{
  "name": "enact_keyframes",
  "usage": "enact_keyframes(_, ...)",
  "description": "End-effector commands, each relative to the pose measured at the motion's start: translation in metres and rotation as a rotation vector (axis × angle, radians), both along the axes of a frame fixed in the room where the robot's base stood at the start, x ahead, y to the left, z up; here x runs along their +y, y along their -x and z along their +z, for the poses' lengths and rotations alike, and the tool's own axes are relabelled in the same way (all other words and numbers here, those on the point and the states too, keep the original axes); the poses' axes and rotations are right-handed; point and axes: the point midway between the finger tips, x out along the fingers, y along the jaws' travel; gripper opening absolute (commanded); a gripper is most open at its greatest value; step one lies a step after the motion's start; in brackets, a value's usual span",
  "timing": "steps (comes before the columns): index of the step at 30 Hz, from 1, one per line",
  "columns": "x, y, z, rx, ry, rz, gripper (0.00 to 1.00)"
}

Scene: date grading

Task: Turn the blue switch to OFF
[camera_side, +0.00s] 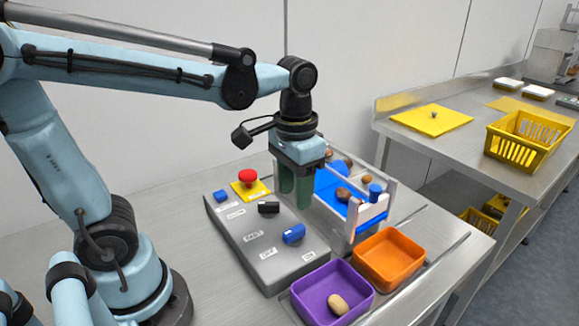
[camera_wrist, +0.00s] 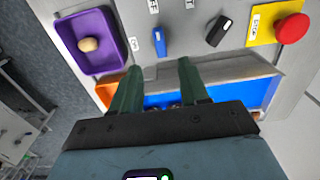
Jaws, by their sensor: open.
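The blue switch (camera_side: 293,234) is a knob near the front end of the grey control panel (camera_side: 280,263), with labels around it that appear to read OFF and ON. It also shows in the wrist view (camera_wrist: 159,42), above my gripper's fingertips. My gripper (camera_side: 294,203) points down with green fingers beside the panel's far edge, near the blue conveyor. In the wrist view my gripper (camera_wrist: 157,75) has its two fingers apart with nothing between them. The fingers do not touch the switch. Which label the knob points at is hard to tell.
A black knob (camera_side: 268,207), a red stop button (camera_side: 248,176) on a yellow plate and a small blue button (camera_side: 220,196) share the panel.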

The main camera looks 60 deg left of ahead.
Motion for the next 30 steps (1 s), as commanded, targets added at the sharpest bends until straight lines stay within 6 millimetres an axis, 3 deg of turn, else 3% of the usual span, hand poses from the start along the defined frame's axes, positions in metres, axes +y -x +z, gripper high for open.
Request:
enact_keyframes(6,0.0,0.0,0.024,0.0,0.0,0.0,0.45)
enact_keyframes(12,0.0,0.001,0.032,0.0,0.0,0.0,0.45)
enact_keyframes(23,0.001,0.001,0.031,-0.013,0.001,0.0,0.45)
enact_keyframes(30,0.011,0.006,0.013,-0.24,0.013,0.009,0.45)
